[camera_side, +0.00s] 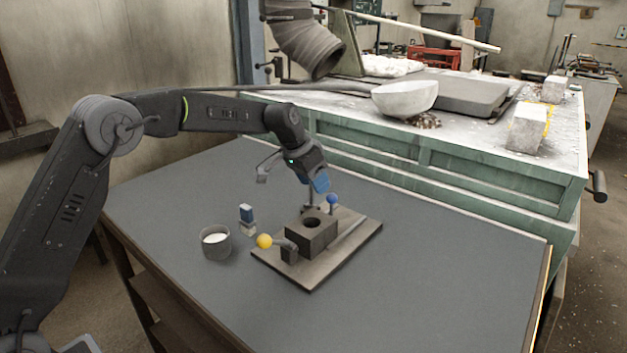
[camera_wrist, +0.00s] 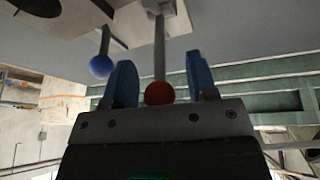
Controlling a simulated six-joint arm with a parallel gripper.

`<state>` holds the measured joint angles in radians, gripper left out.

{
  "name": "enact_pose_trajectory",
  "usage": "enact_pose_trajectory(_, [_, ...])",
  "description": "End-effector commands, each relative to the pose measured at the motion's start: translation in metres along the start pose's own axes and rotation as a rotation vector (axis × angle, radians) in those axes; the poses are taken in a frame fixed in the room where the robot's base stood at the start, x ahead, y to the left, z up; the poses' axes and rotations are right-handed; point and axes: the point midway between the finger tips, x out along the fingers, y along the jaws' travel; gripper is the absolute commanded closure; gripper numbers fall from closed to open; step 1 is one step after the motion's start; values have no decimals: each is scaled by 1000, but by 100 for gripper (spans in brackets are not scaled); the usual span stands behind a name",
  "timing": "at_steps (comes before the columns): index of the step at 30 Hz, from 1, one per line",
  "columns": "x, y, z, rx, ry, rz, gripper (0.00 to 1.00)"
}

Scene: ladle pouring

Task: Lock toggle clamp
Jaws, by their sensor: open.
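A fixture plate (camera_side: 322,277) on the table carries a grey block (camera_side: 312,236) with a round hole on top. A lever with a yellow ball (camera_side: 264,241) is at its near left. A lever with a blue ball (camera_side: 332,199) stands at its far side; this ball also shows in the wrist view (camera_wrist: 101,67). My gripper (camera_side: 320,185) is above the far side of the plate, pointing down. In the wrist view my gripper's blue fingers (camera_wrist: 160,60) are apart, with a lever's red ball (camera_wrist: 159,93) between them. The red ball is hidden in the side view.
A grey cup (camera_side: 216,246) with white contents stands left of the plate. A green bench (camera_side: 450,165) with a bowl (camera_side: 405,98) is behind. The table's right side is clear.

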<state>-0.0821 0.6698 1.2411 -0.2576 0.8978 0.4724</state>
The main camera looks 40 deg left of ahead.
Motion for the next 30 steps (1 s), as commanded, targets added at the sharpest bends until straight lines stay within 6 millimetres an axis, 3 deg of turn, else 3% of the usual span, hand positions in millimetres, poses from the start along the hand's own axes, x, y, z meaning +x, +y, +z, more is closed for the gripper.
enact_pose_trajectory(7, [1,0,0,0,0,0,48])
enact_pose_trajectory(24, [0,0,0,0,0,0,100])
enact_pose_trajectory(30, [0,0,0,-1,1,-1,100])
